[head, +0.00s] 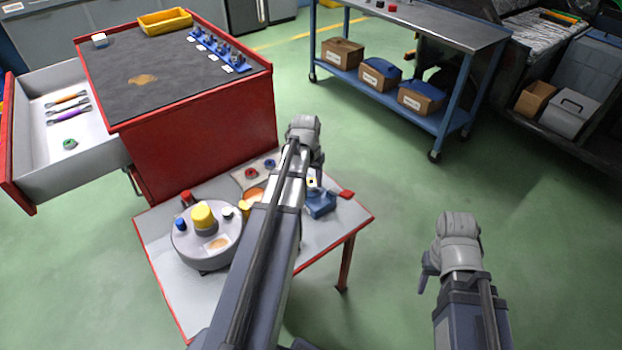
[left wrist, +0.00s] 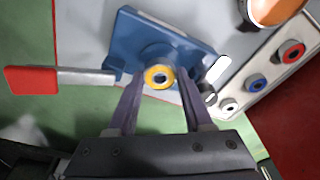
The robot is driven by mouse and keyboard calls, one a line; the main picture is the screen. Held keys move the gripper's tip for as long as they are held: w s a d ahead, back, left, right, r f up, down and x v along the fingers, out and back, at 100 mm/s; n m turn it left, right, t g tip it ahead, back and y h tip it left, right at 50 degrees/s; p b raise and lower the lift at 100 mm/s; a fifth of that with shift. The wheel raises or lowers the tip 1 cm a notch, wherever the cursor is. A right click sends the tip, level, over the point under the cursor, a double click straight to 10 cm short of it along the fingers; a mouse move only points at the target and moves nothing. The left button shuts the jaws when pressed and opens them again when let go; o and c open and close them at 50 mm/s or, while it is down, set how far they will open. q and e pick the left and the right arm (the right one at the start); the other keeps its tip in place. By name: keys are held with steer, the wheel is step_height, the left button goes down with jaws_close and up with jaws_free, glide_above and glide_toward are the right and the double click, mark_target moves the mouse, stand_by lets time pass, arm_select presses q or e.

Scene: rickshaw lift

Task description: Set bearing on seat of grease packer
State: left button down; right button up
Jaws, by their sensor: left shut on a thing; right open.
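The grease packer (head: 320,204) is a blue block with a red-tipped lever on the small table. It also shows in the left wrist view (left wrist: 192,50). The bearing (left wrist: 159,77), a yellow ring with a dark centre, is between the fingertips of my left gripper (left wrist: 159,82), which is shut on it. It lines up with the packer's round blue seat; I cannot tell whether it touches. In the head view my left arm hides part of the table. My right gripper (head: 430,272) is open, away from the table, over the floor; its fingers are mostly hidden.
A round grey drum with a yellow cap (head: 204,217) stands on the table's left. A tray (head: 243,178) with red and blue rings lies behind. A red cabinet (head: 200,140) with an open drawer stands at the back left. Floor to the right is clear.

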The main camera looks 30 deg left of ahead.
arm_select(q)
steer(key=shift+f+b, duration=1)
steer(key=shift+b, duration=0.05)
stand_by(1.9)
steer(key=shift+c, duration=1.1)
jaws_free()
steer(key=shift+o, duration=0.3)
steer(key=shift+o, duration=0.8)
steer(key=shift+r, duration=0.1)
step_height(320, 180, up, 8)
steer(key=p, duration=0.8)
